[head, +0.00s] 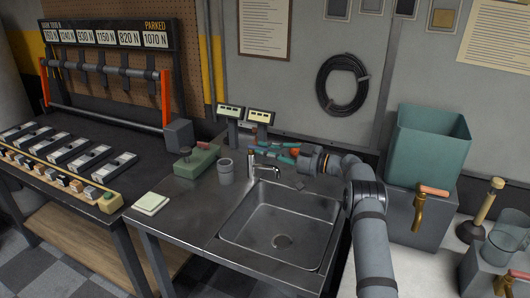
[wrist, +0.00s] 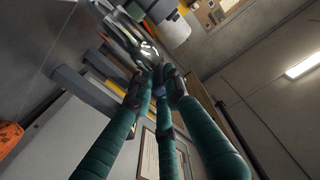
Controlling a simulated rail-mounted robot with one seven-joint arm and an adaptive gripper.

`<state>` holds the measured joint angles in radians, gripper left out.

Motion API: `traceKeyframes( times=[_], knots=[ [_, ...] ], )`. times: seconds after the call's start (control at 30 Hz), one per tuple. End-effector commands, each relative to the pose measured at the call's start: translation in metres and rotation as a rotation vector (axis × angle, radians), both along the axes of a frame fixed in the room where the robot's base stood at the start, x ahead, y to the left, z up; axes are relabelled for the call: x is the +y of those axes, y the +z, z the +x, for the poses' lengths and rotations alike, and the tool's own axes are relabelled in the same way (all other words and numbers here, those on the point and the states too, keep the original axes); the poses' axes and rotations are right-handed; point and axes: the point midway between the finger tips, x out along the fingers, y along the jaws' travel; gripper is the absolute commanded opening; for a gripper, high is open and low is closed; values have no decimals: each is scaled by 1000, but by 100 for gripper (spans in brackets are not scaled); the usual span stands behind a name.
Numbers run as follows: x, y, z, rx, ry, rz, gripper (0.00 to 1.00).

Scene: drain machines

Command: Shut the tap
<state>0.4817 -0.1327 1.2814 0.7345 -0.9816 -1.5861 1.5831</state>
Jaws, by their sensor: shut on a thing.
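The chrome tap (head: 264,168) stands at the back edge of the steel sink (head: 228,238), its spout reaching over the basin. No water stream can be made out. My gripper (head: 270,150), with teal fingers, comes in from the right at the top of the tap. In the wrist view the fingers of my gripper (wrist: 158,78) come together on a small part just below the shiny tap body (wrist: 140,38). They are shut on what looks like the tap's handle, mostly hidden by the fingertips.
A grey cup (head: 226,172) and a green device (head: 197,160) stand left of the tap. Two small display boxes (head: 261,117) stand behind it. A teal tank (head: 425,145) with a brass tap (head: 420,210) is at right. The basin is empty.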

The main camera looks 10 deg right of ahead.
Motion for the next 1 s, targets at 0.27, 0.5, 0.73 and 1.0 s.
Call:
traceKeyframes(
  times=[0.27,0.5,0.73,1.0],
  knots=[
    [0,1,0,-2,1,0,0],
    [0,1,0,-2,2,-1,26],
    [0,0,0,-1,2,-2,33],
    [-7,0,-4,0,1,-2,33]
  ],
)
